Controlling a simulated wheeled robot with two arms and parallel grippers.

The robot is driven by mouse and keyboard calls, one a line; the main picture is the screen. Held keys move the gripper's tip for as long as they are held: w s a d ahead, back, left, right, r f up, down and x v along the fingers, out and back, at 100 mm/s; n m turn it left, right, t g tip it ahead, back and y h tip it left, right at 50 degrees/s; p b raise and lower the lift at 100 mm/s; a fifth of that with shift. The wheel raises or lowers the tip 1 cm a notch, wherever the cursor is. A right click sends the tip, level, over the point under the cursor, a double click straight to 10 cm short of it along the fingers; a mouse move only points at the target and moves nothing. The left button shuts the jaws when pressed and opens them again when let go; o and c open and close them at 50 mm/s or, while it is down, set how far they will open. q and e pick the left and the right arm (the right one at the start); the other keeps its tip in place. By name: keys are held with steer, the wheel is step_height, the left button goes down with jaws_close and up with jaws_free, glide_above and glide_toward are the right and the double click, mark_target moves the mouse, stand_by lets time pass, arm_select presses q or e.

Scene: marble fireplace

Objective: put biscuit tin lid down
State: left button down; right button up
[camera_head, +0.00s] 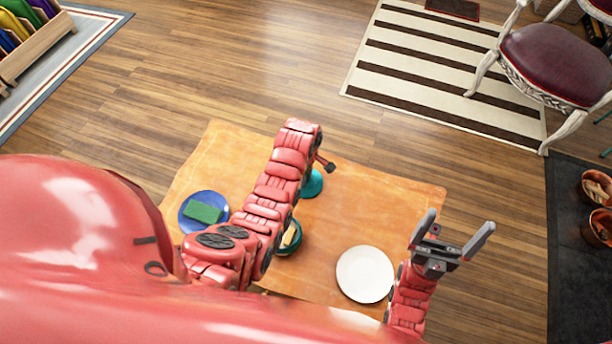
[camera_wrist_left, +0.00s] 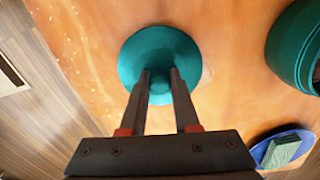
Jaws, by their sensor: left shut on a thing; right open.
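The teal, round biscuit tin lid (camera_head: 312,184) shows beyond my left arm in the head view, partly hidden by it. In the left wrist view the lid (camera_wrist_left: 160,52) is whole below my left gripper (camera_wrist_left: 160,80), whose two fingers are shut on its central knob. I cannot tell whether the lid touches the table. The teal biscuit tin (camera_head: 292,250) stands apart from the lid, partly hidden by my left arm; it also shows at the right of the left wrist view (camera_wrist_left: 290,45). My right gripper (camera_head: 455,238) is open and empty, at the table's right edge.
The orange-brown table (camera_head: 390,210) has free room at its middle and right. A white plate (camera_head: 365,274) lies near the front. A blue plate (camera_head: 187,222) with a green block (camera_head: 203,212) is at the left. A chair (camera_head: 550,65) stands beyond, at upper right.

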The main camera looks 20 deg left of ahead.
arm_select(q)
steer(key=c, duration=0.6)
jaws_free()
steer(key=shift+c, duration=0.2)
